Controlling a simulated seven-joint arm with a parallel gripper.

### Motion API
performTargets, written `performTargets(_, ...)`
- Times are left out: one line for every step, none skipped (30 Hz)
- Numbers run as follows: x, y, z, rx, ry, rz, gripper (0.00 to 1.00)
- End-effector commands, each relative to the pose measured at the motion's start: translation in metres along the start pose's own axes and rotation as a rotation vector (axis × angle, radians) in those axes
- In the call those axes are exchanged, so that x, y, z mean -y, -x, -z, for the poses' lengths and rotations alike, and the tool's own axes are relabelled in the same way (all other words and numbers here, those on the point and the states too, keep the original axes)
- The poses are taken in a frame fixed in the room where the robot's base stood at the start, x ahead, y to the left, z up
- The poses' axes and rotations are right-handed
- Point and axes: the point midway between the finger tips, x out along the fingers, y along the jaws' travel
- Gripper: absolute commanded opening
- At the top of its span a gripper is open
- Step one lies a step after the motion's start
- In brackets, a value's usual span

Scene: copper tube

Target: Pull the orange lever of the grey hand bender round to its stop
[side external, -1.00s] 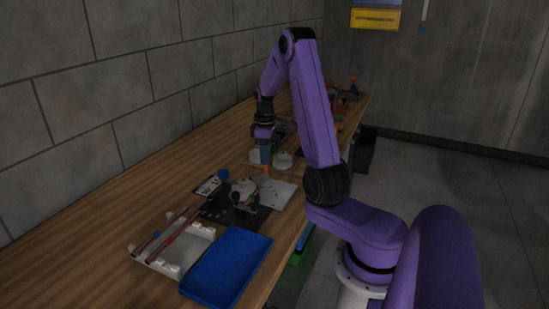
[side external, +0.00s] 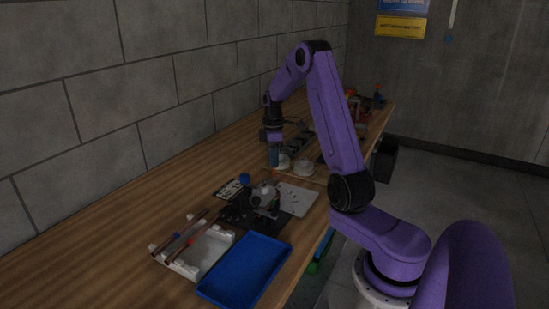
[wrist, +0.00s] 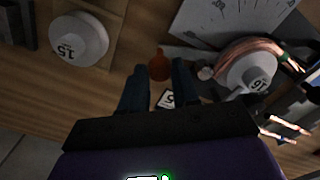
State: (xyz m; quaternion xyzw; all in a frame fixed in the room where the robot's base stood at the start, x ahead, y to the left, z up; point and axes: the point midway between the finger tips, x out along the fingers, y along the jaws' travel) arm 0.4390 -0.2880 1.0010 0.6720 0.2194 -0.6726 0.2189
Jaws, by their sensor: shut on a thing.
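The grey hand bender (side external: 264,200) stands on a dark plate on the bench. In the wrist view its white round former marked 16 (wrist: 252,78) is at the right, with copper tube (wrist: 245,48) curving round its upper side. The orange lever end (wrist: 160,65) shows between my fingertips; it is also a small orange spot in the side view (side external: 274,173). My gripper (wrist: 159,72) is shut on this orange end, blue fingers on both sides. The rest of the lever is mostly hidden by the fingers and dark surroundings.
A white round former marked 15 (wrist: 78,40) sits in a wooden holder behind the bender. A pale marked plate (side external: 298,200) lies beside it. A white rack (side external: 208,250) with tubes and an empty blue tray (side external: 245,270) are nearer. Bare bench lies along the wall.

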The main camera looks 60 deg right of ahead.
Motion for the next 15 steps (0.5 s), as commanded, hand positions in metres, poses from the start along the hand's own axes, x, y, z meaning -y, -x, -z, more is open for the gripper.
performTargets(-0.0019,0.0023,0.0025,-0.006,-0.002,-0.009,0.00)
performTargets(-0.0019,0.0023,0.0025,-0.006,-0.002,-0.009,0.00)
performTargets(-0.0019,0.0023,0.0025,-0.006,-0.003,-0.010,0.00)
performTargets(-0.0018,0.0023,0.0025,-0.006,-0.003,-0.009,0.00)
performTargets(-0.0018,0.0023,0.0025,-0.006,-0.003,-0.010,0.00)
performTargets(-0.0018,0.0024,0.0025,-0.006,-0.003,-0.010,0.43)
performTargets(-0.0017,0.0022,0.0023,-0.006,-0.003,-0.009,0.53)
performTargets(-0.0016,0.0021,0.0021,-0.005,-0.003,-0.008,0.56)
performTargets(-0.0013,0.0018,0.0019,-0.005,-0.002,-0.007,0.56)
performTargets(-0.0012,0.0016,0.0017,-0.004,-0.002,-0.007,0.56)
performTargets(-0.0011,0.0015,0.0015,-0.004,-0.002,-0.006,0.56)
performTargets(-0.0009,0.0013,0.0013,-0.003,-0.002,-0.005,0.56)
performTargets(-0.0008,0.0012,0.0012,-0.003,-0.002,-0.005,0.56)
performTargets(-0.0007,0.0011,0.0010,-0.003,-0.002,-0.004,0.56)
performTargets(-0.0006,0.0010,0.0009,-0.002,-0.002,-0.004,0.56)
